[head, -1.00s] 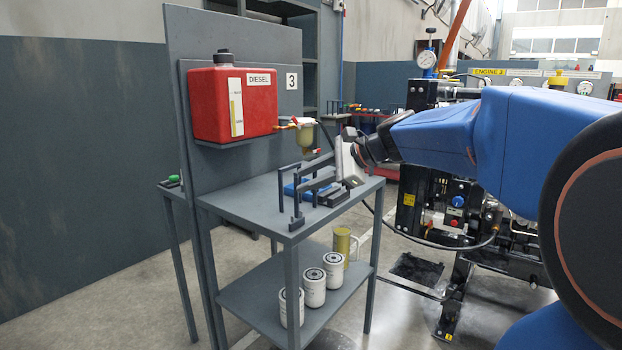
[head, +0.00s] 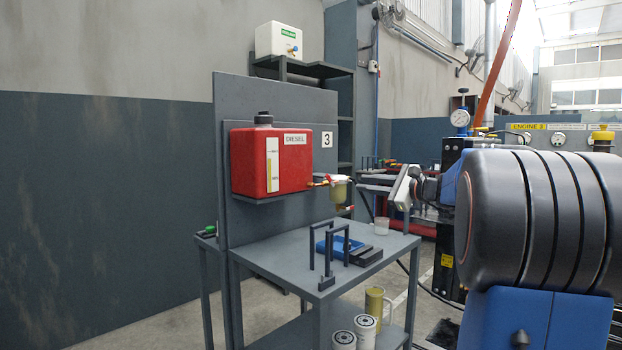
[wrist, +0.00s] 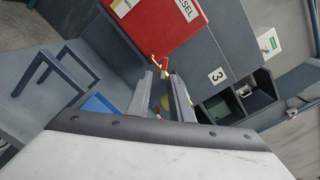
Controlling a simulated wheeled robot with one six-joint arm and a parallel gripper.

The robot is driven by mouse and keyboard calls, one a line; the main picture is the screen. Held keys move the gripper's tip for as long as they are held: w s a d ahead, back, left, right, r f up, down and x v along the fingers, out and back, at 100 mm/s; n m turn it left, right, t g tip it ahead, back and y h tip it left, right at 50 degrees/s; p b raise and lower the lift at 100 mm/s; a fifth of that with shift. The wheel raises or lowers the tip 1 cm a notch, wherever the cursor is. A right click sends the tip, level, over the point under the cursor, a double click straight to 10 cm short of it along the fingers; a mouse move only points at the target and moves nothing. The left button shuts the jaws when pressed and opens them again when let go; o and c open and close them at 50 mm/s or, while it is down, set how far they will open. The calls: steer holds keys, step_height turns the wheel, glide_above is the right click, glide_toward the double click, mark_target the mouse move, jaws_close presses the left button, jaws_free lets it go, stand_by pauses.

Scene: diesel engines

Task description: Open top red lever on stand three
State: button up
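Stand three carries a red diesel tank (head: 271,160) beside a sign with the number 3 (head: 327,140). A small fuel filter (head: 339,192) hangs at the tank's right side. The top red lever (head: 323,181) is on the pipe between tank and filter; it also shows in the wrist view (wrist: 165,63). Another red lever (head: 350,207) sits low on the filter. My gripper (head: 362,182) is to the right of the filter, at about its height. In the wrist view my gripper (wrist: 161,77) is open and empty, with the top lever just beyond the fingertips.
The stand's grey table (head: 280,262) holds grey bracket frames (head: 328,256), a blue item (head: 340,244) and a clear cup (head: 382,226). White filters and a yellow mug (head: 374,302) stand on the lower shelf. An engine unit (head: 448,250) is on the right.

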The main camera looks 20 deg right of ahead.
glide_toward(328, 176)
steer(key=x, duration=1)
steer(key=shift+w+a, duration=0.1)
steer(key=shift+w, duration=0.05)
jaws_close()
